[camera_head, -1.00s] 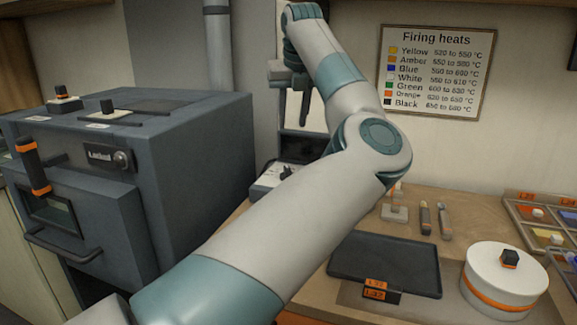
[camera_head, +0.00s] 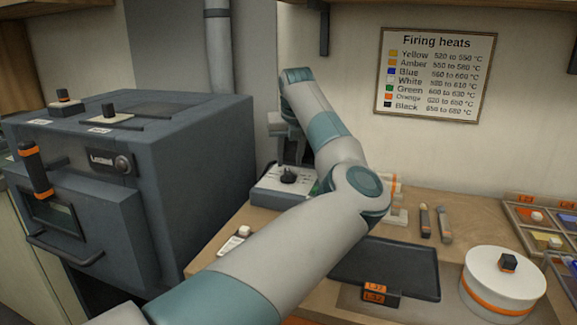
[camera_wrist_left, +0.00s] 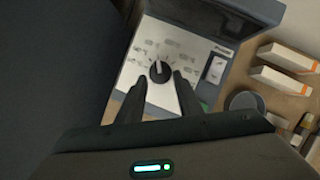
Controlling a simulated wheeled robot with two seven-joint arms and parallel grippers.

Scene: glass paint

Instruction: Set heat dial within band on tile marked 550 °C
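The heat dial is a black knob (camera_head: 289,177) on a pale control box (camera_head: 262,190) at the back of the bench. In the left wrist view the knob (camera_wrist_left: 159,71) has a light pointer line and faint marks around it, too small to read. My left gripper (camera_head: 290,158) hangs just above the knob in the head view. In the wrist view its two dark fingers (camera_wrist_left: 158,88) are apart, one either side below the knob, with nothing between them. I cannot make out a tile marked 550 °C. My right gripper is out of view.
A grey kiln (camera_head: 200,150) stands at left. A firing heats chart (camera_head: 432,72) hangs on the wall. A dark tray (camera_head: 395,268), a white round pot (camera_head: 503,283) and sorted colour trays (camera_head: 530,215) lie right.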

